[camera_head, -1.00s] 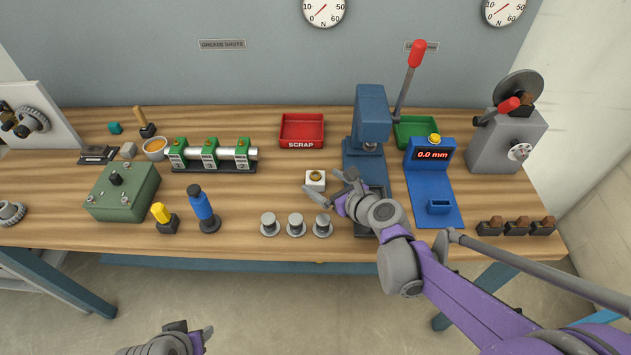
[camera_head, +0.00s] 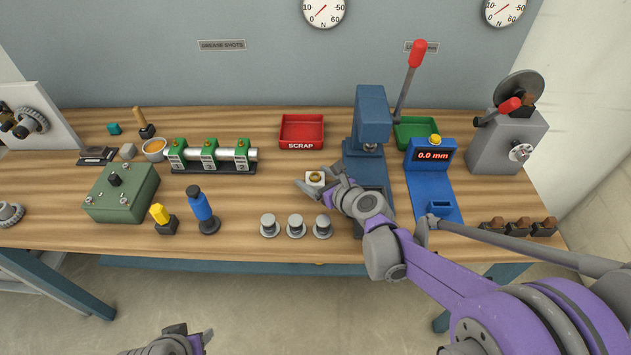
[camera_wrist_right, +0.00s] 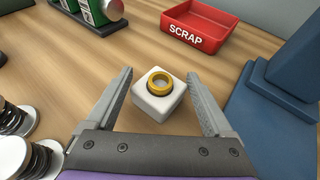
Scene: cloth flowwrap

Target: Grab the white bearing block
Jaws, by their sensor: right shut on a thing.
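The white bearing block (camera_head: 316,183) is a small white cube with a brass ring in its top, on the wooden bench (camera_head: 250,225) left of the blue press. My right gripper (camera_head: 318,176) is at the block, one finger on each side. In the right wrist view the block (camera_wrist_right: 159,105) sits upright between the fingertips of the right gripper (camera_wrist_right: 160,75), which is shut on it. My left gripper (camera_head: 194,334) is low at the bottom edge, away from the bench; its jaw state is unclear.
The blue press (camera_head: 371,115) with a red-knobbed lever stands right of the block. A red SCRAP tray (camera_head: 301,145) lies behind it. Several grey flanged pieces (camera_head: 295,227) stand in front. A blue gauge (camera_head: 433,182) is further right. Bare wood lies left of the block.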

